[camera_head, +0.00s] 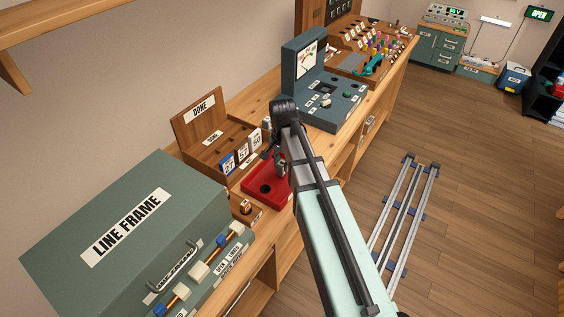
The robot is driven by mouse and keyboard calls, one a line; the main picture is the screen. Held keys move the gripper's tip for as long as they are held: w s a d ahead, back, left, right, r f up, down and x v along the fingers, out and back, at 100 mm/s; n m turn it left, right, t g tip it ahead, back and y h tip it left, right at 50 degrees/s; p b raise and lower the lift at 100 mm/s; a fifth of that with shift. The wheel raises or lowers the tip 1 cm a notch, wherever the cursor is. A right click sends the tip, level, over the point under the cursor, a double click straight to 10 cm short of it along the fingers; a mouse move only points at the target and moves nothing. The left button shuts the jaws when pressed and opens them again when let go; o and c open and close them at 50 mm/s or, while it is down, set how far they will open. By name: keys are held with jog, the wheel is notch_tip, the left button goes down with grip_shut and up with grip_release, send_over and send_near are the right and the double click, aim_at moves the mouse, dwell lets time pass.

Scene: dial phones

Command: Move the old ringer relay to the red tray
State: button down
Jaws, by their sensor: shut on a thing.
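The red tray (255,196) lies on the wooden bench, between the green line frame box and the blue-grey test set. A dark round mark or recess shows on its floor. My gripper (277,162) is over the tray's far right part, partly covered by my own arm. It is shut on a small greyish thing (281,169), which I take to be the old ringer relay. The fingers and arm hide most of it. I cannot tell whether it touches the tray.
A small wooden holder (241,212) with a copper-coloured part stands in front of the tray. A wooden DONE rack (203,143) with cards stands behind it. The green LINE FRAME box (120,235) is at left, the blue-grey test set (325,104) beyond. Floor rails (404,215) lie at right.

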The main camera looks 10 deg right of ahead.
aim_at(282, 163)
jog(key=shift+f, duration=0.15)
jog(key=c, duration=0.8)
grip_release()
jog(key=shift+c, duration=0.2)
notch_tip(282, 163, up, 12)
jog(key=b, duration=0.2)
